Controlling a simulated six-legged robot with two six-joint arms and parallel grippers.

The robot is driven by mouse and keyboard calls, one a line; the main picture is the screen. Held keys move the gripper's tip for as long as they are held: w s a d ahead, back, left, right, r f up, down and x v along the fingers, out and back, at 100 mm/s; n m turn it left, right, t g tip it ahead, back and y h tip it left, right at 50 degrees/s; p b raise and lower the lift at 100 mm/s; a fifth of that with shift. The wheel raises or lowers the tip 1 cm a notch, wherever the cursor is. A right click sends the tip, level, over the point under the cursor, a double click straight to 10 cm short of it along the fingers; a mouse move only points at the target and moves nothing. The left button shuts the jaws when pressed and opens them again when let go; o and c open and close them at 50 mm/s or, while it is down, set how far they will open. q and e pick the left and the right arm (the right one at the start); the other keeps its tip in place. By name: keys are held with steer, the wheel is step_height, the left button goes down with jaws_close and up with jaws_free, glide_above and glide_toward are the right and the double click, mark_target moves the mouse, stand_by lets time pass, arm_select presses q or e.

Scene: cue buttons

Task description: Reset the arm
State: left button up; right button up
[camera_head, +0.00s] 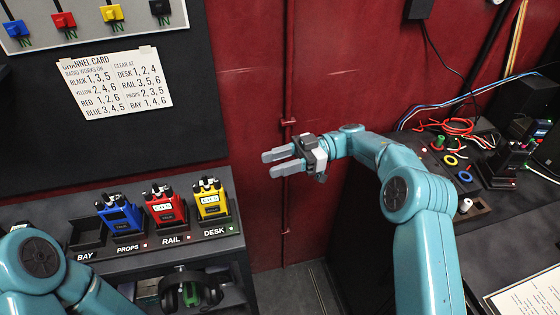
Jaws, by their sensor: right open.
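My right arm comes in from the lower right and bends to the left at its wrist. Its gripper (275,163) is open and empty, held in the air before the dark red wall (262,80), with its fingers pointing left. My left arm shows at the lower left corner; its gripper is out of view.
At left, blue (121,217), red (166,207) and yellow (211,200) radios stand in a labelled rack; the BAY slot (87,234) is empty. A channel card (115,83) hangs above. A black radio (507,160) and cables (455,127) occupy the right desk.

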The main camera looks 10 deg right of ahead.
stand_by(0.4)
steer(key=w+a+f+m+t, duration=0.2)
steer(key=a+f+m+t, duration=0.4)
steer(key=m+t, duration=0.85)
steer(key=s+d+f+m+h, duration=0.1)
steer(key=s+f+m+h, duration=0.1)
steer(key=f+m+h, duration=0.35)
steer(key=s+d+f+m+h, duration=0.2)
steer(key=f+h, duration=0.1)
steer(key=f, duration=0.5)
steer(key=s+d+f+g+h, duration=0.1)
steer(key=s+f+g, duration=0.2)
steer(key=s, duration=0.5)
steer(key=s+d+f+g+h, duration=0.1)
steer(key=s+f+g, duration=0.3)
steer(key=s, duration=0.5)
steer(key=s+d+f+g+h, duration=0.1)
steer(key=s+f+g+h, duration=0.2)
steer(key=s+f, duration=0.3)
steer(key=s+g, duration=0.1)
steer(key=s, duration=0.2)
steer(key=shift+s+d+f, duration=0.15)
steer(key=shift+d, duration=0.1)
